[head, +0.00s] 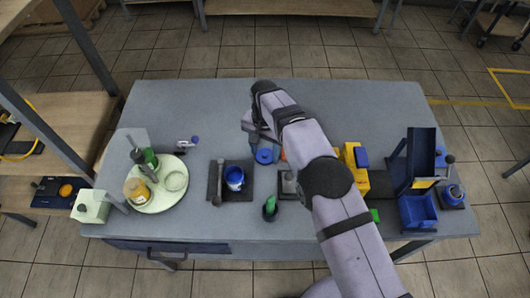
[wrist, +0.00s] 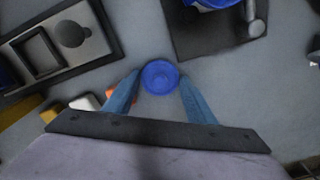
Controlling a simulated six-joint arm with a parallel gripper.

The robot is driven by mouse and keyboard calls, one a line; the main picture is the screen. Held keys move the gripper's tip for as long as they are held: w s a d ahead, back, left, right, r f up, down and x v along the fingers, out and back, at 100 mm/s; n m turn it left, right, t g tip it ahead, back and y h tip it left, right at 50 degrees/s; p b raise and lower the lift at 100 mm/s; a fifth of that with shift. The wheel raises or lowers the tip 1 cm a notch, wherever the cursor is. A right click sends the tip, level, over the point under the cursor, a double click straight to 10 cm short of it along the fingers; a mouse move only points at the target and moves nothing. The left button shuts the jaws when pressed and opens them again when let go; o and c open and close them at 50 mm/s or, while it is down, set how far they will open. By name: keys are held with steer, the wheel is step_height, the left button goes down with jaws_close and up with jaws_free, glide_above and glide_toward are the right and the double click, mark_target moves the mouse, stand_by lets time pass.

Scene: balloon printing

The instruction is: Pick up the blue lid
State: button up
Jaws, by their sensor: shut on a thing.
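The round blue lid (wrist: 160,77) sits between the fingertips of my gripper (wrist: 160,80) in the wrist view, and the two blue-grey fingers close on its sides. In the head view the lid (head: 264,156) shows as a small blue disc just below my gripper (head: 262,146), near the middle of the table. I cannot tell whether the lid touches the table or is slightly raised.
A dark mat (head: 238,191) with a blue-and-white jar (head: 234,177) lies to the left. A pale round plate (head: 163,200) with jars stands farther left. Yellow and blue boxes (head: 356,170) and blue bins (head: 417,211) stand to the right. The table's back is clear.

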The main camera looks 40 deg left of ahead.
mark_target(265, 154)
steer(key=s+a+r+n+p, duration=0.1)
steer(key=s+r+p, duration=0.15)
steer(key=r, duration=0.65)
steer(key=s+a+r+p, duration=0.1)
steer(key=s+r, duration=0.2)
steer(key=r, duration=0.6)
steer(key=s+d+r+n+p, duration=0.1)
steer(key=s+d+r+p, duration=0.1)
steer(key=s+r+p, duration=0.35)
step_height(265, 154, down, 10)
steer(key=s+m, duration=0.2)
steer(key=m, duration=0.1)
steer(key=shift+s+d+r, duration=0.2)
steer(key=shift+d+r, duration=0.05)
steer(key=shift+d, duration=0.1)
steer(key=shift+f, duration=0.15)
